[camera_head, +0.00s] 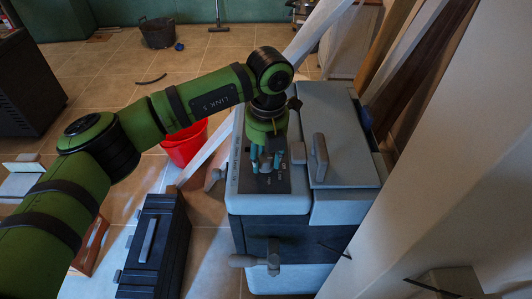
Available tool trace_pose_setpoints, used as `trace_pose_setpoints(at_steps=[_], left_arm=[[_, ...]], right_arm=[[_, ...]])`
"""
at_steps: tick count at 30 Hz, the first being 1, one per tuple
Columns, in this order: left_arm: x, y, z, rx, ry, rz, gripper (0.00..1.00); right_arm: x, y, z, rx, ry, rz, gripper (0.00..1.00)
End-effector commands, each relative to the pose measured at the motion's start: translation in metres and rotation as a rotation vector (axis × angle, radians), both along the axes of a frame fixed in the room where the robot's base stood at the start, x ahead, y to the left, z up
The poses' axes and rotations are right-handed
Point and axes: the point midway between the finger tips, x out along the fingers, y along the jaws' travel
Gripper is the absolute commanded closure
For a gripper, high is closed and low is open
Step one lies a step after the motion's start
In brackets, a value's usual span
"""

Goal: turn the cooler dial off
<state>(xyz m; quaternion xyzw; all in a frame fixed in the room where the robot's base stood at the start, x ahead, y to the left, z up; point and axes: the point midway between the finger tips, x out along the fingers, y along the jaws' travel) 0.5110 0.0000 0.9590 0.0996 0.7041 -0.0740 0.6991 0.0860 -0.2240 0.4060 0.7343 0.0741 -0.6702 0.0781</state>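The cooler (267,203) is a large grey and dark box in the middle of the camera_head view. A dark control panel (270,184) is set in its top, on the left side. My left gripper (266,166) points down over this panel, its two teal fingers a little apart and their tips close to the panel. The dial itself I cannot make out; the fingers and wrist cover much of the panel. Whether the fingers touch or hold anything is too small to tell. A small grey knob-like part (297,153) shows just right of the fingers. My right gripper is out of view.
A grey lid handle (320,158) stands right of the gripper, and a tap (270,261) sticks out in front. A red bucket (184,148) and a black toolbox (154,246) lie left. Leaning boards (428,75) and a pale slanted panel (450,170) crowd the right.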

Motion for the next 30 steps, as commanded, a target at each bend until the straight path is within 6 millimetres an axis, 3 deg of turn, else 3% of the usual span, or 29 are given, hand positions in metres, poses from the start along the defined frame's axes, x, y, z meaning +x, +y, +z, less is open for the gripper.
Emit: trace_pose_setpoints(at_steps=[10,14,24,30], left_arm=[[0.001,-0.001,0.001,-0.004,-0.005,-0.001,0.43],[0.002,-0.002,0.011,-0.006,-0.008,-0.001,0.43],[0.001,-0.004,0.080,-0.005,-0.009,-0.001,0.43],[0.000,-0.004,0.110,-0.003,-0.005,-0.001,0.43]], right_arm=[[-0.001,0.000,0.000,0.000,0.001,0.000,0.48],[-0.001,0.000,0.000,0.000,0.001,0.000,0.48],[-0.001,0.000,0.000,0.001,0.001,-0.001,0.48],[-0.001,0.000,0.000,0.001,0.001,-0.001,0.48]])
